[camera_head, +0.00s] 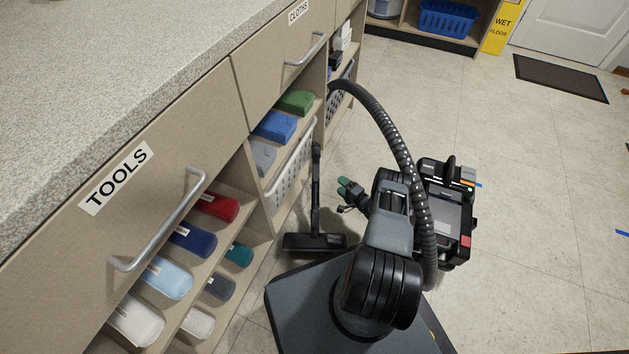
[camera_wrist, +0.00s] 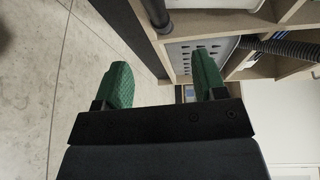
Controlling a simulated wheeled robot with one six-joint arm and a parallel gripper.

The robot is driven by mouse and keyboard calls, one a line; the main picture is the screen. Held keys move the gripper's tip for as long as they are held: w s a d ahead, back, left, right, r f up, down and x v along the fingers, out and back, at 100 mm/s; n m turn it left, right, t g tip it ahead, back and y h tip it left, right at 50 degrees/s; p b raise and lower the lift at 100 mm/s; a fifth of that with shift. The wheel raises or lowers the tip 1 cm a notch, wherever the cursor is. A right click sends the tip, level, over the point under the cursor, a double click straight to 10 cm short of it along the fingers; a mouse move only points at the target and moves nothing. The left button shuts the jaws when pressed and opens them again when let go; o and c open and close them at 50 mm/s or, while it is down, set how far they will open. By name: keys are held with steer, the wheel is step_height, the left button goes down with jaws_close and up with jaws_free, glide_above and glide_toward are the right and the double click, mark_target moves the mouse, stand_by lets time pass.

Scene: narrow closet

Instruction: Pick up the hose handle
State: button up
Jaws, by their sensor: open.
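A black ribbed hose (camera_head: 385,115) arcs from beside the cabinet down to the vacuum body (camera_head: 448,215). An upright black tube (camera_head: 316,190) stands by the cabinet on a flat floor head (camera_head: 314,243). I cannot clearly make out where the hose handle begins. My gripper (camera_head: 346,190) has green fingertips and is right of the tube, apart from it. In the wrist view my gripper (camera_wrist: 163,78) is open with nothing between the fingers. A dark tube end (camera_wrist: 155,14) shows beyond them, and part of the ribbed hose (camera_wrist: 285,48) is at the right.
The cabinet's TOOLS drawer handle (camera_head: 165,225) juts out at left. Shelves hold rolled cloths (camera_head: 205,205) and folded cloths (camera_head: 275,126). A pale perforated basket (camera_head: 290,165) is close to the tube. Open floor (camera_head: 540,180) lies to the right, with a dark mat (camera_head: 560,78) farther back.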

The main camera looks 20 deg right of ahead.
steer(key=b+x, duration=0.1)
steer(key=x, duration=0.3)
steer(key=b+x, duration=0.2)
steer(key=x, duration=0.3)
steer(key=a+b+x, duration=0.1)
steer(key=b+x, duration=0.1)
steer(key=x, duration=0.2)
steer(key=shift+a+f, duration=0.1)
steer(key=shift+f, duration=0.3)
steer(key=shift+c, duration=0.3)
steer(key=shift+r, duration=0.1)
jaws_close()
